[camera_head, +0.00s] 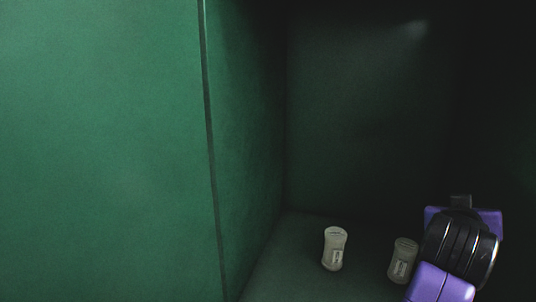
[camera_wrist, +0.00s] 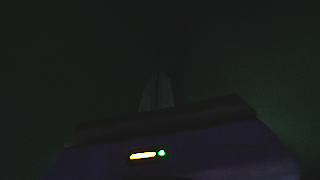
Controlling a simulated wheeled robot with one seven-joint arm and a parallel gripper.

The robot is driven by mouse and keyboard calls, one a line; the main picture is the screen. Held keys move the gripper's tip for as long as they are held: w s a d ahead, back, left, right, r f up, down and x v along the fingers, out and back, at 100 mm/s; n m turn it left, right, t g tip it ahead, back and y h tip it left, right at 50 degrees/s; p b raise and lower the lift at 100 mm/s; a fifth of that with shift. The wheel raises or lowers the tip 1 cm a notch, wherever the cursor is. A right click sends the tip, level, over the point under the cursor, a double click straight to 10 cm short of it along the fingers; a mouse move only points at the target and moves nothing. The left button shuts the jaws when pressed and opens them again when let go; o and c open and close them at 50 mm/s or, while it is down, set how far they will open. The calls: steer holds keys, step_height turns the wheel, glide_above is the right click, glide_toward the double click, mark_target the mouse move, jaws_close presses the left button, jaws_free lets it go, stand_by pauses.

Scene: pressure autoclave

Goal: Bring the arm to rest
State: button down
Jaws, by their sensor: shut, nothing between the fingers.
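My gripper shows in the dark wrist view with its two slim fingers (camera_wrist: 157,92) together and nothing between them. In the head view my purple and black arm reaches in from the lower right corner, inside a dark green chamber. The fingertips cannot be made out there.
Two small pale labelled containers stand upright on the chamber floor: a left one (camera_head: 334,249) and a right one (camera_head: 402,261) close beside my arm. A green side wall (camera_head: 245,130) bounds the left. A green panel (camera_head: 100,150) fills the left of the head view. Space above the containers looks clear.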

steer(key=s+a+f+n+t+y, duration=0.4)
steer(key=s+a+n+t+y, duration=0.1)
steer(key=s+a, duration=0.2)
steer(key=s+a+f+n+t+y, duration=0.5)
steer(key=s+a+t, duration=0.1)
steer(key=s+a, duration=0.15)
steer(key=s+a+f+m+g, duration=0.1)
steer(key=s+f, duration=0.4)
steer(key=s, duration=0.5)
steer(key=s+a+f+m+g+b, duration=0.1)
steer(key=s+a+f+m+g, duration=0.1)
steer(key=s+f, duration=0.4)
steer(key=s+a+f+m+g, duration=0.1)
steer(key=s+f+g, duration=0.3)
steer(key=s, duration=0.9)
steer(key=shift+s+a+f+m+y+b, duration=0.3)
steer(key=shift+s+a+f+m+b, duration=0.1)
steer(key=shift+a+f, duration=0.35)
